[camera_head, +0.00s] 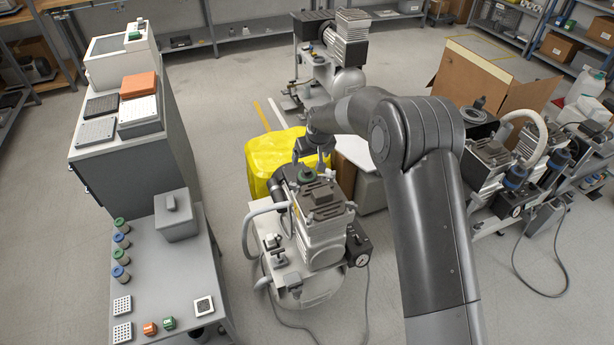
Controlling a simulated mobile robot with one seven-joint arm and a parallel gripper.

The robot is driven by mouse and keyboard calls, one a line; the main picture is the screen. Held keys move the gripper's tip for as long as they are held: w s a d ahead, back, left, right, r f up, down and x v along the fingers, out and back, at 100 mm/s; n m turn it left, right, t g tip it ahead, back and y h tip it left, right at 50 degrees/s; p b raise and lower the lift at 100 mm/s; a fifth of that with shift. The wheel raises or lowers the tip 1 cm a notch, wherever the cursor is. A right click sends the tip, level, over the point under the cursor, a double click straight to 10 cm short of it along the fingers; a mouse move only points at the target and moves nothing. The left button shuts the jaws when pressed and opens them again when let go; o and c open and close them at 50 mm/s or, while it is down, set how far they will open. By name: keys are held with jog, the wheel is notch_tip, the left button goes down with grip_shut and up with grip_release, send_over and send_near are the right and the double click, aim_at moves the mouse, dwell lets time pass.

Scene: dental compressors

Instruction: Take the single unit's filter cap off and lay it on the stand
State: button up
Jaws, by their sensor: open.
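The single compressor unit (322,225) stands in the middle of the floor, with one grey finned motor head on a light base. A round green filter cap (305,176) sits on top of its head, at the far left side. My gripper (309,163) points down right above the cap, open, with its fingers near the cap's sides. I cannot tell whether they touch it. The fingers partly hide the cap. A low grey table (178,277) at the left, which may be the stand, has bare room in its middle.
Green- and blue-topped canisters (121,240), a grey box (176,215) and small parts lie on the low table. A tall cabinet (135,165) stands behind it. A yellow-covered item (268,158) is behind the unit. Other compressors stand at the back (345,60) and right (487,165).

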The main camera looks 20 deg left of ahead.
aim_at(307, 170)
jog(key=x, duration=1)
jog(key=shift+s+f, duration=0.1)
jog(key=shift+f, duration=0.3)
jog(key=c, duration=1.1)
